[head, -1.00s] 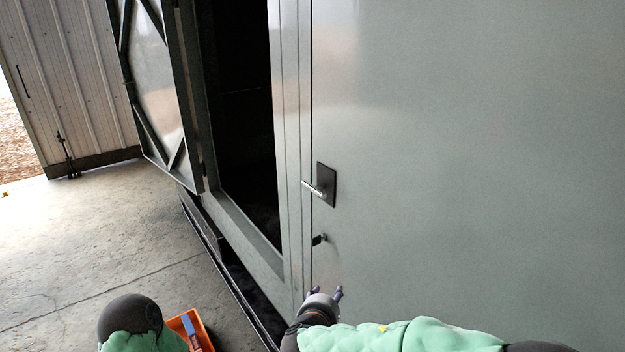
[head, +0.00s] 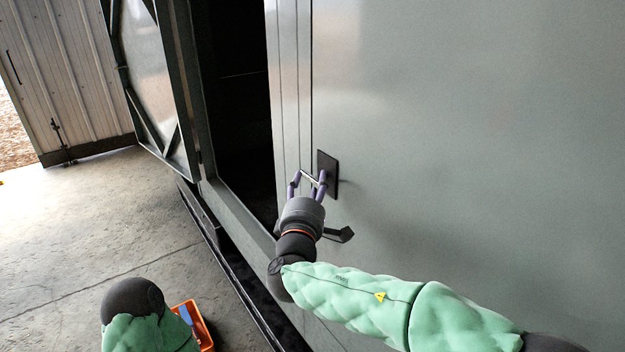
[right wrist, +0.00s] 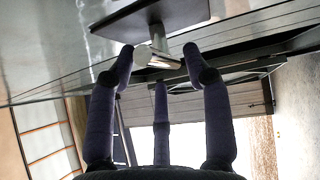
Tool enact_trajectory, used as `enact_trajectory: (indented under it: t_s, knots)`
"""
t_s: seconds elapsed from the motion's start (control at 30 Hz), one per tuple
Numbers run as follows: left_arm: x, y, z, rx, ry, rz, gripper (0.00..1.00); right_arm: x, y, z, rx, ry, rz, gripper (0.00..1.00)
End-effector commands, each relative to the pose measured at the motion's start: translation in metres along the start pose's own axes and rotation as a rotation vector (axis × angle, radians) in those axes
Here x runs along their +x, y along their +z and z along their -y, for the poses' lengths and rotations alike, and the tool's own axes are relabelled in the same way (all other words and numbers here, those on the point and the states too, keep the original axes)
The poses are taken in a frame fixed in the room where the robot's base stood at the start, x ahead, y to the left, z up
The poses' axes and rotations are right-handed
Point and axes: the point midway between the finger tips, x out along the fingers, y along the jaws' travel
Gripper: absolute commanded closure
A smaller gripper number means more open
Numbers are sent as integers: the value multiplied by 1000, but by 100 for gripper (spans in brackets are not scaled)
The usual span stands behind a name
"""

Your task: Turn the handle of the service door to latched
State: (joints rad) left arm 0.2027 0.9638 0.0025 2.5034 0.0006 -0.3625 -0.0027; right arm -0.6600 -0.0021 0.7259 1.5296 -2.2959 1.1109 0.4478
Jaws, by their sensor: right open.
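My left gripper is not in view; only part of my left arm shows at the bottom.
A dark opening (head: 235,110) lies left of the door, with an open braced door leaf (head: 143,75) beyond it. An orange tray (head: 205,338) sits on the concrete floor by my left arm. The floor at left is clear.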

Motion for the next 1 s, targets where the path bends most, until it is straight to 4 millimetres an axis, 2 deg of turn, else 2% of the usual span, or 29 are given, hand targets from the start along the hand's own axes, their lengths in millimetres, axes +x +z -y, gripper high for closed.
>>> enact_trajectory:
  t_s: [0.2, 0.57, 0.73, 0.77, 1.0]
  knots:
    - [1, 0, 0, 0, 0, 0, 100, 22, 0, 1, 0, -2, 1, 50]
    - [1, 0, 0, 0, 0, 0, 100, 26, 0, 1, -1, -2, -1, 50]
    - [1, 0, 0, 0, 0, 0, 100, 26, 0, 1, -1, -2, -1, 95]
    - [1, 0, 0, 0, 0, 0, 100, 26, 0, 1, -1, -2, 0, 100]
    - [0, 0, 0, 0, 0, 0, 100, 26, 0, 1, -6, -7, -1, 100]
